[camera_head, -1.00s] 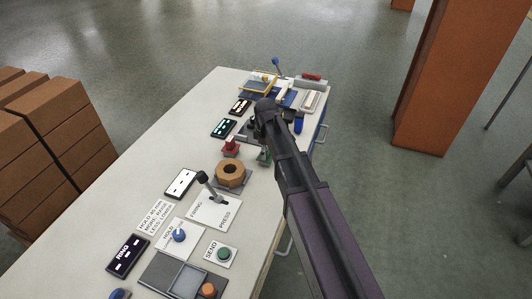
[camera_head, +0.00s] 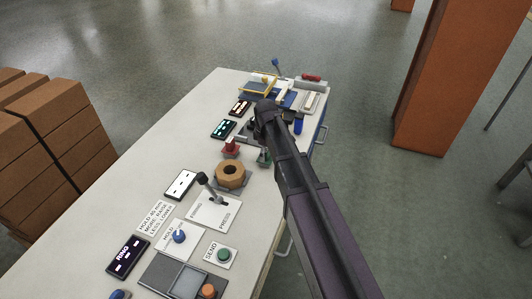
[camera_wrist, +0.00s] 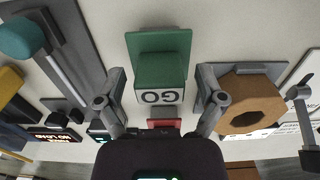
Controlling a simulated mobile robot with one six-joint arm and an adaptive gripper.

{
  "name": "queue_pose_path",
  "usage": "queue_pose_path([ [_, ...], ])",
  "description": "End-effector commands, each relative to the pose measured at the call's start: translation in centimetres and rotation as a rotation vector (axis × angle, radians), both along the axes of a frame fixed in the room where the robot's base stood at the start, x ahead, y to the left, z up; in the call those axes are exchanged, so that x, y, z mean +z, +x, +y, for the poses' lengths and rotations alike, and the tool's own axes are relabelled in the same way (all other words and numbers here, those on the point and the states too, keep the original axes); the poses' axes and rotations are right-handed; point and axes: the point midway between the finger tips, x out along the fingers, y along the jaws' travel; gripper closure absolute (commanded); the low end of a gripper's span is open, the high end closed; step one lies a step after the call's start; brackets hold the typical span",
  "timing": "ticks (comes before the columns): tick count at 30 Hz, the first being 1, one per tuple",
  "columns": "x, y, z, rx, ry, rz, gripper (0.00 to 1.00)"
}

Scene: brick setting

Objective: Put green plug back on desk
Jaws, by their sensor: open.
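The green plug (camera_wrist: 158,68) is a green block on a wider green base, with a white label reading GO upside down in the wrist view. It appears to stand on the pale desk (camera_wrist: 215,45). My gripper (camera_wrist: 161,102) is open, with one finger on each side of the label end of the plug. I see no finger touching it. In the head view the green plug (camera_head: 263,157) is partly hidden behind my arm, and my fingertips cannot be made out there.
An orange-brown octagonal nut-like piece (camera_head: 230,175) sits close to the right finger in the wrist view. A red plug (camera_head: 230,148) stands nearby. A lever panel (camera_head: 213,211), buttons and small displays line the desk. The desk's left side is clear.

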Motion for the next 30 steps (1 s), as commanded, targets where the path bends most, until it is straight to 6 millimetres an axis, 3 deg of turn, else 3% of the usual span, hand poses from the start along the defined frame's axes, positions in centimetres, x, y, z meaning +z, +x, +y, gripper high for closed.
queue_pose_path([
  [30, 8.2, 0.0, 0.0, 0.0, 0.0, 0.0, 0.12],
])
